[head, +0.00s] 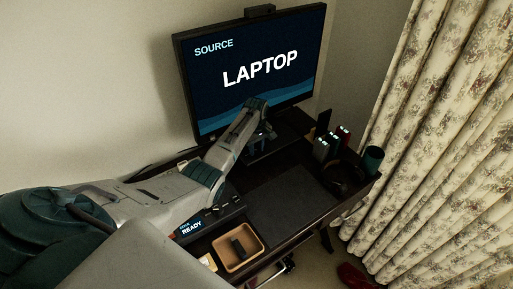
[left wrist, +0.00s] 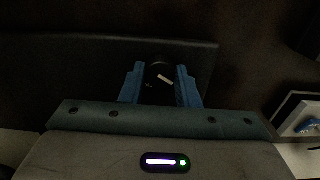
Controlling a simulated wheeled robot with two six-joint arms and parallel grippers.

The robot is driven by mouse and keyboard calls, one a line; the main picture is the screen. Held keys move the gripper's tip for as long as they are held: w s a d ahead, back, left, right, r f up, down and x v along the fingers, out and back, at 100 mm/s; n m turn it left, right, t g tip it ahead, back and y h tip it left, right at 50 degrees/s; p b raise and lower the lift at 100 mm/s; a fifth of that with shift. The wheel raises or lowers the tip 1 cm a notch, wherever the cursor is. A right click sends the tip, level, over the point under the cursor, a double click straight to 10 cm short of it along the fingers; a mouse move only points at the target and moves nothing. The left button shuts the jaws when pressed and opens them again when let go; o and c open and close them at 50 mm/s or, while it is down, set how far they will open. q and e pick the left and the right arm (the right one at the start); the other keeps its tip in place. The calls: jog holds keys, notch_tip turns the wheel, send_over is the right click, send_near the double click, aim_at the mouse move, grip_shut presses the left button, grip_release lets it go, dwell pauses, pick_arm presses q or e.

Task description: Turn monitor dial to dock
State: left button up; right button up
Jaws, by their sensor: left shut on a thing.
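The monitor (head: 250,70) stands at the back of the desk, and its screen reads "SOURCE LAPTOP". My left gripper (head: 262,132) reaches in from the left to just below the screen's lower edge. In the left wrist view, its two blue fingers (left wrist: 161,84) stand on either side of a round black dial (left wrist: 158,71) and are shut on it. A short pale mark on the dial lies at a slant, its lower end to the right. In the head view the dial is hidden behind my gripper and arm. My right gripper is not in view.
A box reading "READY" (head: 192,227) and a tan tray (head: 259,258) holding a dark item sit at the desk's near left. A dark mat (head: 290,195) covers the middle. Small lit devices (head: 323,147) and a dark green cup (head: 373,158) stand at right, beside the curtain (head: 445,130).

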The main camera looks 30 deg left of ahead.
pick_arm(q)
jog(key=shift+r+m, duration=0.1)
jog(key=shift+m, duration=0.2)
jog(key=shift+m+p, duration=0.7)
jog(key=shift+m, duration=0.2)
jog(key=m+p, duration=0.1)
jog(key=m, duration=0.2)
jog(key=shift+m, duration=0.4)
jog(key=m+p, duration=0.1)
jog(key=m, duration=0.2)
jog(key=shift+m+p, duration=0.35)
jog(key=shift+m, duration=1.85)
jog(key=o, duration=1)
jog(key=shift+c, duration=0.2)
